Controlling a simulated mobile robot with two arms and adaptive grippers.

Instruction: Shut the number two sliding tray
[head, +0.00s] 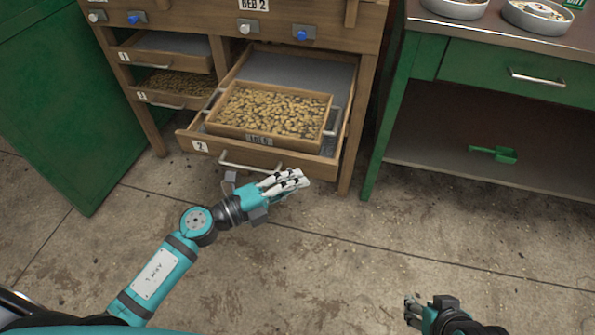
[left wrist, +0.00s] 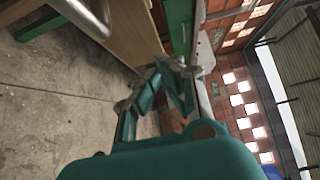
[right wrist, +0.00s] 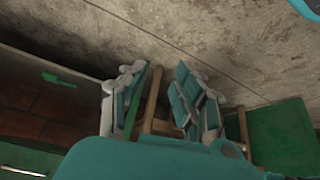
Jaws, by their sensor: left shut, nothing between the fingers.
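The number two sliding tray (head: 185,141) is pulled well out of the wooden cabinet under the BED 2 label. Its front carries a "2" tag and a metal bar handle (head: 250,167). A smaller wooden box of beans (head: 270,108) sits inside it. My left gripper (head: 296,180) is shut and empty, just in front of the tray front near the right end of the handle; I cannot tell whether it touches. The left wrist view shows its closed fingers (left wrist: 165,72). My right gripper (head: 411,310) is low at the right, away from the tray; its fingers are apart in the right wrist view (right wrist: 155,90).
Two shallower trays (head: 172,82) stand to the left in the cabinet. A green table (head: 490,60) with bowls on top and a green scoop (head: 494,154) on its lower shelf stands at right. A green cabinet (head: 70,110) is at left. The concrete floor (head: 330,240) in front is clear.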

